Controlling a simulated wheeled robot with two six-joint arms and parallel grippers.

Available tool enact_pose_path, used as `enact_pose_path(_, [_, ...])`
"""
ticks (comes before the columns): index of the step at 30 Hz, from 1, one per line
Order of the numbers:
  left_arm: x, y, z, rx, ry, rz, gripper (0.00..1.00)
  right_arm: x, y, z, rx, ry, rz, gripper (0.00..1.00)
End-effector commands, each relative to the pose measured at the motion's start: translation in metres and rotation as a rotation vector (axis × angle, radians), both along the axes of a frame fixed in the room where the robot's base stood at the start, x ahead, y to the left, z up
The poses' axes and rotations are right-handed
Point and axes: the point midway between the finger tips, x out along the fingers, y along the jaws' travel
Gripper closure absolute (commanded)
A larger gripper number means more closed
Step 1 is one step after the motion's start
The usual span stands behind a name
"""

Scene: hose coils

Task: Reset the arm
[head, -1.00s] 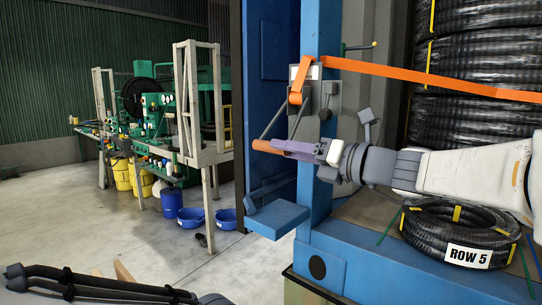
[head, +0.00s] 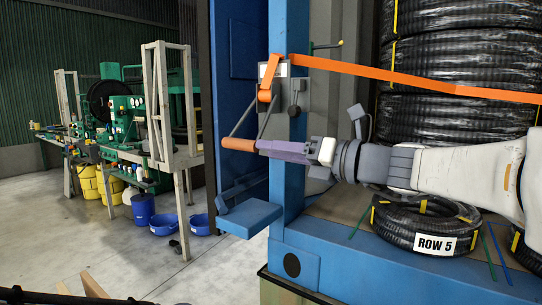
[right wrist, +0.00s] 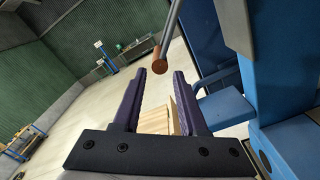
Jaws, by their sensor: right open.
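My right gripper (head: 262,148), with purple fingers, reaches in from the right in the head view. Its fingers are apart and empty in the right wrist view (right wrist: 156,85). A brown-orange handle grip (head: 238,144) on a thin grey lever lies just left of the fingertips in the head view. In the right wrist view the grip (right wrist: 157,62) shows just beyond the fingertips, between their lines, and looks clear of them. My left gripper is not in view; a dark part of what may be my left arm shows at the lower left.
An orange strap (head: 420,83) runs from the blue post (head: 285,195) across the black hose coils (head: 455,60). A coil labelled ROW 5 (head: 395,232) lies below my right forearm. A blue step (head: 249,218) juts from the post. Open floor (head: 110,235) lies left.

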Motion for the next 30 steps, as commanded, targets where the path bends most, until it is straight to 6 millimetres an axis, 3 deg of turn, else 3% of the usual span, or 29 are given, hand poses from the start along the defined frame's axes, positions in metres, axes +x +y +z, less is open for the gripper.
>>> enact_pose_path(2, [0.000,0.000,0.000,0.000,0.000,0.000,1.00,0.001,0.000,-0.016,-0.059,-0.007,-0.002,0.58])
enact_pose_path(5, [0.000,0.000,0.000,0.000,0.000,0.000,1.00,0.001,-0.002,-0.055,-0.228,-0.037,0.004,0.58])
enact_pose_path(10, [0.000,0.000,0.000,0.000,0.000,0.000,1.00,-0.015,-0.020,-0.167,-0.738,-0.167,0.128,0.58])
enact_pose_path(15, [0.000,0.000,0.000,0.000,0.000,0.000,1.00,-0.057,-0.063,-0.283,-1.323,-0.431,0.515,0.58])
enact_pose_path(18, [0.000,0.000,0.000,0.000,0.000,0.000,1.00,-0.083,-0.092,-0.330,-1.575,-0.638,0.826,0.58])
enact_pose_path(24, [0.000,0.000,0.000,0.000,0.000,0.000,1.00,-0.119,-0.132,-0.379,-1.789,-1.044,1.386,0.58])
enact_pose_path(30, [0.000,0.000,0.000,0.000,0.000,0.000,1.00,-0.143,-0.155,-0.407,-1.770,-1.457,1.873,0.58])
